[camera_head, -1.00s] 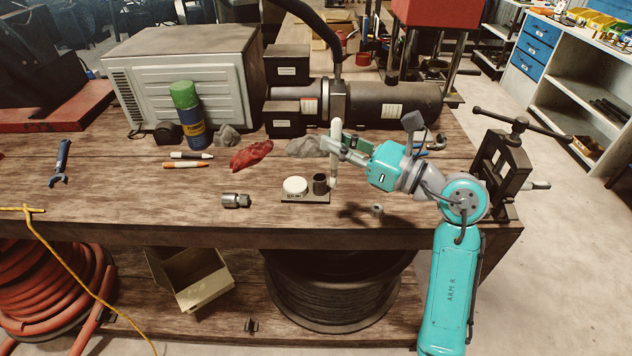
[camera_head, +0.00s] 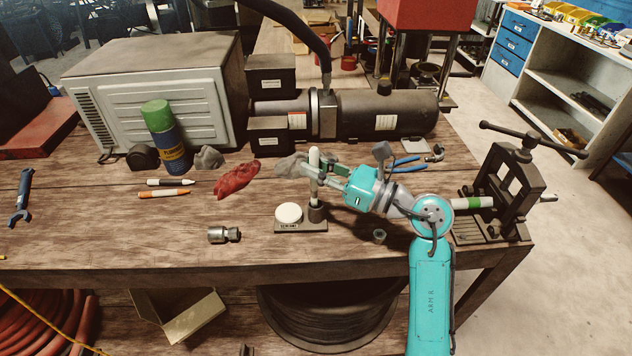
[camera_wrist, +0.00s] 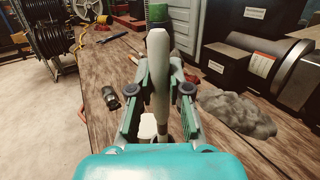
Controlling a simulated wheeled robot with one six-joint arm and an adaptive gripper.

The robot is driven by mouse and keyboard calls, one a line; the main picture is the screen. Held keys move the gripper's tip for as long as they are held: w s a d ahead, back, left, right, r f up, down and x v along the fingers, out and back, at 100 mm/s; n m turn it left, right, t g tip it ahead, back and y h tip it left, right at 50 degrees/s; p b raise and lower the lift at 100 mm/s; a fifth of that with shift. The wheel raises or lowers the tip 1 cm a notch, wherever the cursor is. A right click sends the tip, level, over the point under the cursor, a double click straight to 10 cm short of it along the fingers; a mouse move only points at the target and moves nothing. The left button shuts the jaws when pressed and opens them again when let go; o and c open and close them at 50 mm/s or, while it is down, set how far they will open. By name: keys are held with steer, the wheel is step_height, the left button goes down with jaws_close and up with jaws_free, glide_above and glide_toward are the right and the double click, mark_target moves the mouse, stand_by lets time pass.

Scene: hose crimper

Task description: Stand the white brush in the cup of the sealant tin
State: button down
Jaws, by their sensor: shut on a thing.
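My gripper (camera_head: 315,173) is shut on the white brush (camera_head: 314,157) and holds it upright. In the wrist view the brush (camera_wrist: 160,80) stands between the two green-padded fingers. The sealant tin (camera_head: 289,213) has a white top and sits on a small dark labelled base (camera_head: 300,227). The dark cup (camera_head: 317,214) is on the same base, right of the tin. The brush's lower end is at the cup's mouth in the head view; how far inside it is, I cannot tell.
A metal fitting (camera_head: 224,235) lies left of the tin, and a small nut (camera_head: 379,236) lies to the right. A red rag (camera_head: 236,179), a grey rag (camera_head: 292,165) and two markers lie behind. A vise (camera_head: 505,190) stands at the bench's right end.

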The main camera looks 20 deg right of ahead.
mark_target(316, 190)
steer(key=shift+f, duration=1.8)
steer(key=shift+f, duration=0.25)
steer(key=c, duration=1.1)
jaws_free()
steer(key=shift+r, duration=0.1)
steer(key=shift+r, duration=0.2)
steer(key=v, duration=1.2)
steer(key=shift+a+f, duration=0.1)
